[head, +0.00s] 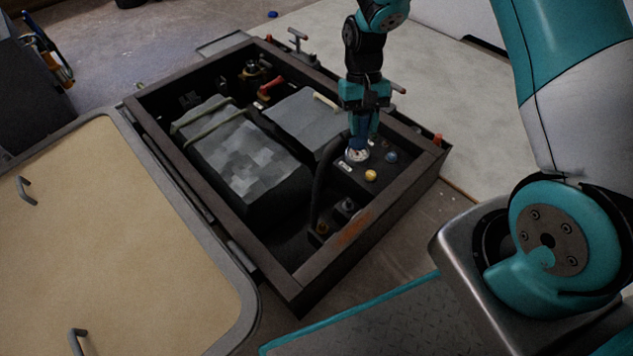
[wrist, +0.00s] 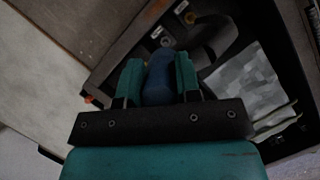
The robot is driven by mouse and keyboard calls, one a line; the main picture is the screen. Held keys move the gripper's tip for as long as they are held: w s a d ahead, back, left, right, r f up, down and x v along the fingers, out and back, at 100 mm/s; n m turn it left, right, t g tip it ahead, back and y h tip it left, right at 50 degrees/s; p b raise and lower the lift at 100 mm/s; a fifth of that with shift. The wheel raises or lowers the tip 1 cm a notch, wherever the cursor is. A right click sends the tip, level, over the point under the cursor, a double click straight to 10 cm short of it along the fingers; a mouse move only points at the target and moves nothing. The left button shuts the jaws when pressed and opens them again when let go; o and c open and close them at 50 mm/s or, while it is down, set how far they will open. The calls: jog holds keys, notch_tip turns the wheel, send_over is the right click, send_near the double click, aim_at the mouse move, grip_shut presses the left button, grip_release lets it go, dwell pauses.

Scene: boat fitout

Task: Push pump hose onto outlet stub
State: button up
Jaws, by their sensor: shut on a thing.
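My gripper (head: 362,130) points down over the right part of the open box. It is shut on a blue piece, seemingly the end of the pump hose, which shows between the fingers (wrist: 159,72) in the wrist view (wrist: 158,84). The black hose (head: 320,182) arches from the box's near corner up to the blue end; its curve also shows in the wrist view (wrist: 222,38). A white round fitting (head: 357,155) on the dark panel sits directly under the blue end. I cannot tell whether they touch, nor which fitting is the outlet stub.
The dark box frame (head: 400,185) surrounds the work. A yellow fitting (head: 371,175) and a blue one (head: 391,156) stand close by on the panel. A grey battery-like block (head: 235,150) fills the left side. A tan hatch lid (head: 100,230) lies open at left.

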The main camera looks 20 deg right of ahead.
jog(key=a+f+m+t+y+b, duration=0.1)
jog(key=a+f+m+b, duration=0.2)
jog(key=f, duration=0.6)
jog(key=a+f+m+t+y+b, duration=0.1)
jog(key=a+f+m+t+b, duration=0.1)
jog(key=f+m+b, duration=0.4)
jog(key=a+f+m+t+y+b, duration=0.1)
jog(key=a+f+m+b, duration=0.3)
jog(key=f, duration=1)
jog(key=shift+s+a+f+m+y+b, duration=0.3)
jog(key=shift+m+b, duration=0.4)
jog(key=shift+m, duration=0.6)
jog(key=shift+a+r+p, duration=0.1)
jog(key=shift+a+p, duration=0.05)
jog(key=shift+p, duration=0.2)
jog(key=shift+f, duration=0.2)
jog(key=shift+f+b, duration=1.5)
jog(key=shift+f, duration=1.35)
jog(key=o, duration=1)
jog(key=shift+o, duration=0.2)
